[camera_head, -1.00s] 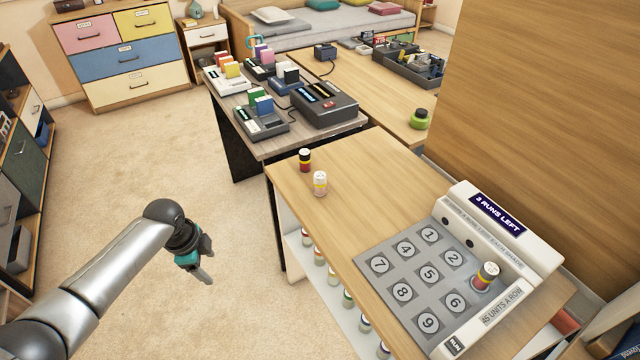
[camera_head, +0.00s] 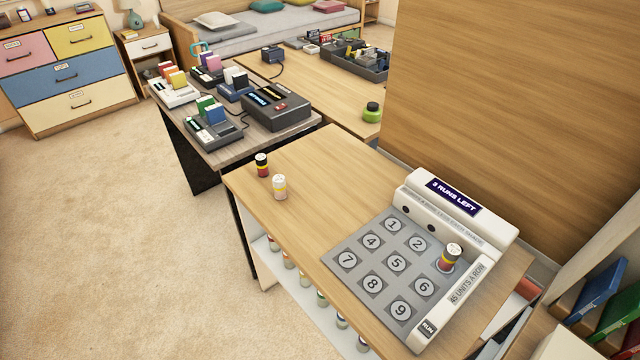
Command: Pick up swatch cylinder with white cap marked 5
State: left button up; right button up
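Several swatch cylinders are in view. One with a white cap (camera_head: 279,187) stands upright on the wooden table, with a pale and yellowish body. More cylinders (camera_head: 322,299) stand in a row on the white shelf below the table edge, partly hidden by the tabletop. I cannot read a 5 on any cap. Neither gripper is in view.
The white machine (camera_head: 462,212) behind the pad displays "3 RUNS LEFT". Bare wood (camera_head: 310,170) surrounds the two standing cylinders. A grey table (camera_head: 180,125) with devices adjoins behind. The carpet (camera_head: 120,240) on the left is clear; a wooden panel rises at right.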

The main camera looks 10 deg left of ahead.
aim_at(279, 180)
jog(key=i+j+z, duration=0.15)
jog(key=j+z, duration=0.3)
jog(key=i+j+z, duration=0.1)
jog(key=j+z, duration=0.85)
jog(key=j, duration=0.15)
